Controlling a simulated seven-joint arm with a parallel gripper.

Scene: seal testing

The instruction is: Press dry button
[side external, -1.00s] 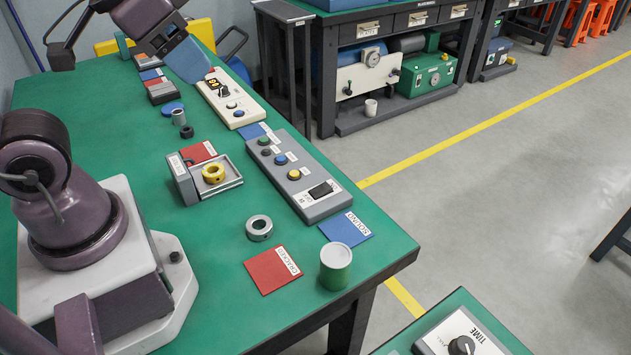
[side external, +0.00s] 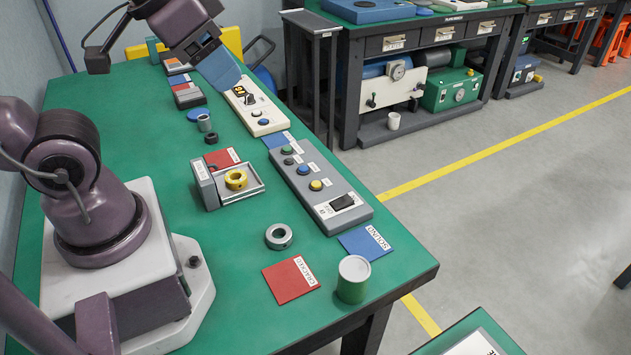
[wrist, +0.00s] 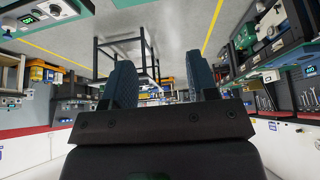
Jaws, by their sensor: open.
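My gripper (side external: 224,80) hangs over the far end of the white control panel (side external: 268,125), close to its yellow-lit display (side external: 239,91). Its two blue fingers stand apart and empty in the wrist view (wrist: 163,82). The white panel also has a dark knob (side external: 250,100) and small buttons nearer the camera. A grey control panel (side external: 322,205) carries a green button (side external: 287,150), a black button, a blue button (side external: 303,169), a yellow button (side external: 316,185) and a black rocker switch (side external: 342,202). The button labels are too small to read, so I cannot tell which is dry.
A yellow ring (side external: 236,179) sits in a grey fixture (side external: 205,185). A grey ring (side external: 279,236), a red card (side external: 291,281), a blue card (side external: 364,243) and a green-and-white cup (side external: 353,279) lie nearer. The green bench top (side external: 225,290) is bare between them.

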